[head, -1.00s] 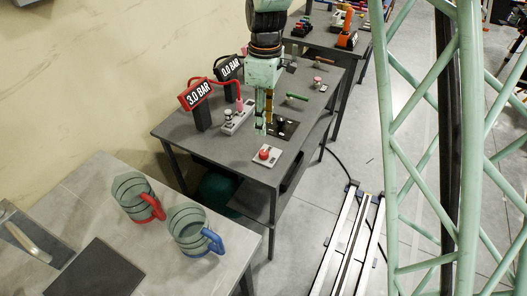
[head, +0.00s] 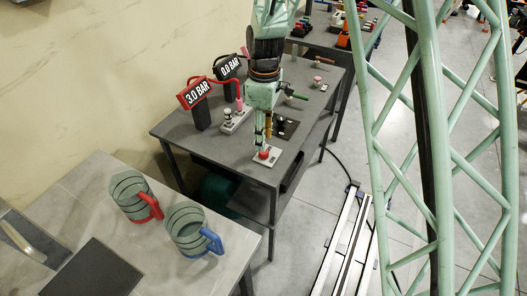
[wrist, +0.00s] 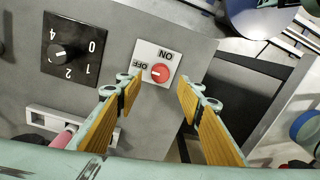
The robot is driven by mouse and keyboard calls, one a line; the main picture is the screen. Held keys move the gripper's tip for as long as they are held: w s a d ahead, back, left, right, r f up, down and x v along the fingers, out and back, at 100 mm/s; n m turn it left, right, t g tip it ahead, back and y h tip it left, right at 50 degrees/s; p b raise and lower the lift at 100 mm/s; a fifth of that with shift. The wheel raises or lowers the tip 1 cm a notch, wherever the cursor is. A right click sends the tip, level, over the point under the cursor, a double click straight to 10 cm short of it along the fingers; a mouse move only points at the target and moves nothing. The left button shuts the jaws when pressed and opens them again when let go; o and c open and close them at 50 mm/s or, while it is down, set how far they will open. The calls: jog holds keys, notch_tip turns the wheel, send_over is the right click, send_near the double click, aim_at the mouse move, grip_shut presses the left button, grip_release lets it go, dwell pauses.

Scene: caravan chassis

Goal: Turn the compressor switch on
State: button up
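The compressor switch is a red round knob on a white plate (wrist: 153,62) marked ON and OFF, near the front corner of the grey table. In the wrist view its pale pointer mark seems to face the OFF label. In the head view the red knob (head: 264,153) shows just below my fingertips. My gripper (head: 264,144) hangs over the switch, pointing down. In the wrist view my gripper (wrist: 160,95) is open, with the knob between and just beyond the two yellow-padded fingertips. Nothing is held, and no contact with the knob shows.
A black dial plate (wrist: 74,48) with numbers sits beside the switch. A pale valve block with a pink part (head: 237,119) and two gauges reading 3.0 BAR (head: 196,94) and 0.0 BAR (head: 228,67) stand behind. Two mugs stand on the nearer table.

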aim_at(264, 154)
jog(key=shift+s+f+b, duration=0.1)
jog(key=shift+f+b, duration=0.45)
jog(key=shift+f, duration=2.5)
jog(key=shift+c, duration=0.7)
jog(key=c, duration=0.7)
